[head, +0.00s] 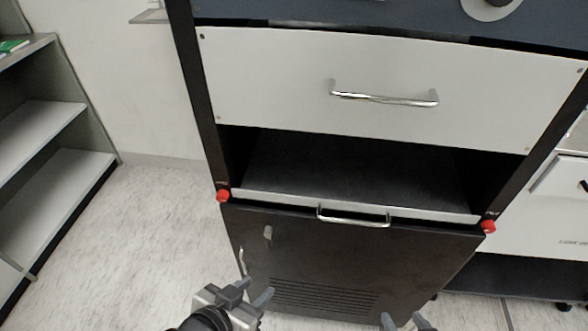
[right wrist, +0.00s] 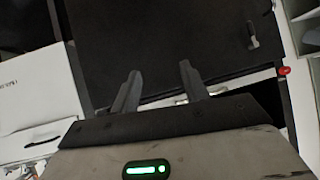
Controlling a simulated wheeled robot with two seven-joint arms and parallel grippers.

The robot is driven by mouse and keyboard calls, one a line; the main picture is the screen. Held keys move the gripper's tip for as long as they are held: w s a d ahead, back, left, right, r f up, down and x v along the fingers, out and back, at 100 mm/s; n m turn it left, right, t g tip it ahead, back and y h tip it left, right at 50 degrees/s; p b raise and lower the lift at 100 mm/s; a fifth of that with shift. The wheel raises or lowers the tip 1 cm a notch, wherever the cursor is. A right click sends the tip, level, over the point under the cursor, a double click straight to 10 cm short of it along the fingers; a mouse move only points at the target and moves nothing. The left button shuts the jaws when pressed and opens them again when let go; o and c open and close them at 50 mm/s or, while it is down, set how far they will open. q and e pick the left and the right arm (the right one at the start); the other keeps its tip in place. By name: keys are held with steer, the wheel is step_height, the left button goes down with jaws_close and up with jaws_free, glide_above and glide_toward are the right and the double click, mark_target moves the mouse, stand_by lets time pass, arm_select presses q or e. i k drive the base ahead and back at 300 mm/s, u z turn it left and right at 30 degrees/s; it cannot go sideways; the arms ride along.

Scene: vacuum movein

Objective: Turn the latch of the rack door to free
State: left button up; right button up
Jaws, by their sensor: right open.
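The dark rack door (head: 350,262) fills the lower front of the rack and looks shut. A small metal latch (head: 268,235) stands roughly upright near its upper left corner. It also shows in the right wrist view (right wrist: 252,36), at the upper right and apart from the fingers. My left gripper (head: 252,290) is open and empty, below the latch in the head view and not touching it. My right gripper (head: 404,320) is at the bottom edge, mostly cut off. In the right wrist view its fingers (right wrist: 158,82) are spread, with nothing between them.
Above the door is an open bay with a white-edged tray and metal handle (head: 353,218). Red knobs (head: 223,196) (head: 488,227) sit at both ends. A white drawer (head: 370,90) is above. Grey shelves (head: 55,150) stand left; floor (head: 130,250) between is clear.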

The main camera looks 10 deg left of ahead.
mark_target(268, 230)
steer(key=z, duration=1.55)
steer(key=k, duration=1.35)
steer(key=u, duration=1.5)
steer(key=i, duration=0.5)
steer(key=u, duration=0.15)
